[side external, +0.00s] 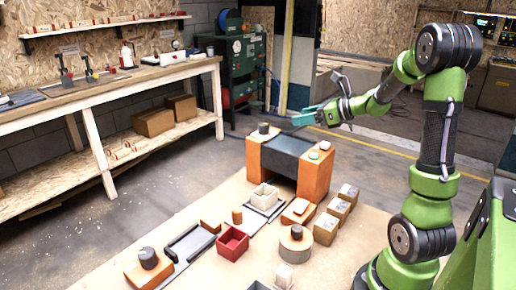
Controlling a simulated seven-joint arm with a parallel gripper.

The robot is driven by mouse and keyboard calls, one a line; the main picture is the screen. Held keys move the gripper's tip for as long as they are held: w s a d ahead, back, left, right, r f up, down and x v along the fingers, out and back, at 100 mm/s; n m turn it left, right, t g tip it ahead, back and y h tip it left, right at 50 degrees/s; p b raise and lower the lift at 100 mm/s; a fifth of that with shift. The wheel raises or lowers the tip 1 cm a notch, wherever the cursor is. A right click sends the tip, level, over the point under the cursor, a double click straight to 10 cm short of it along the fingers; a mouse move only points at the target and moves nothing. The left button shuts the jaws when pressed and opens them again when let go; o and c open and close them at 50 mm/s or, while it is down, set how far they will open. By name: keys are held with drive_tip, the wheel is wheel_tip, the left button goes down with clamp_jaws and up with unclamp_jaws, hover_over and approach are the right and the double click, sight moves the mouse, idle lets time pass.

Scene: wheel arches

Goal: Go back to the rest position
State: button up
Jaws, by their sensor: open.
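My gripper (305,118) is teal and shows in the side external view, at the end of my green arm. It is open, and I see nothing between its fingers. It hangs in the air above the dark top of an orange-sided arch block (274,165), near its back edge. Whether it touches anything is hard to tell, but it looks apart from the block. A dark cylinder (263,128) stands on the block's left end. Small pale round pieces (325,145) lie on its right end.
The pale board below holds a red open box (232,243), a white open box (263,196), a grey tray (190,243), a round wooden piece (296,246) and several small blocks (327,228). A wooden workbench (110,85) stands at the left. The air around my gripper looks clear.

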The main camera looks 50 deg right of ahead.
drive_tip(key=shift+v, duration=0.8)
drive_tip(key=shift+f, duration=0.15)
drive_tip(key=a+f+n, duration=0.1)
drive_tip(key=s+a+n+g, duration=0.1)
drive_tip(key=n, duration=0.1)
drive_tip(key=a+f+n+g+y, duration=0.1)
drive_tip(key=shift+s+a+f+n, duration=0.3)
drive_tip(key=shift+s+a+f, duration=0.05)
drive_tip(key=s+a+r+n+g, duration=0.1)
drive_tip(key=s+a+n, duration=0.4)
drive_tip(key=a+n, duration=0.7)
drive_tip(key=s+a+r+n+g, duration=0.2)
drive_tip(key=s+a+n, duration=0.3)
drive_tip(key=a+n, duration=0.7)
drive_tip(key=shift+s+a+r+n+g+h, duration=0.15)
drive_tip(key=shift+a+r+n+g+h, duration=0.2)
drive_tip(key=shift+n+g, duration=0.4)
